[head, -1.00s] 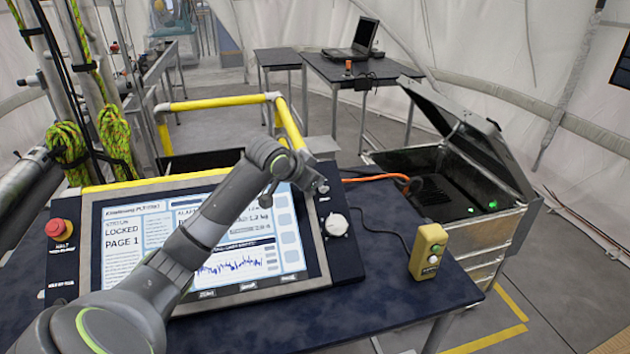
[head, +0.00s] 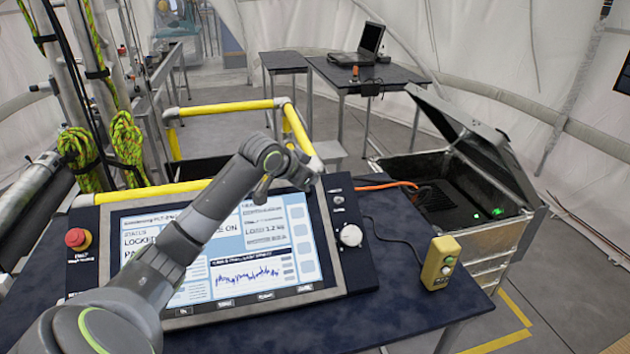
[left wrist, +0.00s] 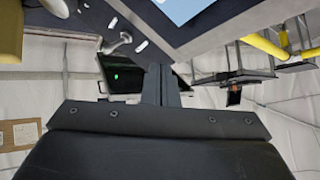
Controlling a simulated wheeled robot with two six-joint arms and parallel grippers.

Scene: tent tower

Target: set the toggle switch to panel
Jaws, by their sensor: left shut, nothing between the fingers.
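The toggle switch (head: 338,199) is a small metal lever on the dark strip right of the console screen (head: 215,255). In the left wrist view, a silver lever (left wrist: 120,44) with white label marks beside it appears to be this switch. The labels are too small to read, so I cannot tell which position it is set to. My left gripper (head: 312,172) is just left of and above the switch, apart from it. Its fingers (left wrist: 160,70) are shut and empty, with a gap to the lever in the wrist view. My right gripper is out of view.
A white knob (head: 351,236) is below the switch. A red stop button (head: 77,238) sits at the console's left. A yellow button box (head: 440,263) stands on the dark table (head: 400,310). A yellow rail (head: 225,106) and an open metal case (head: 480,237) are behind.

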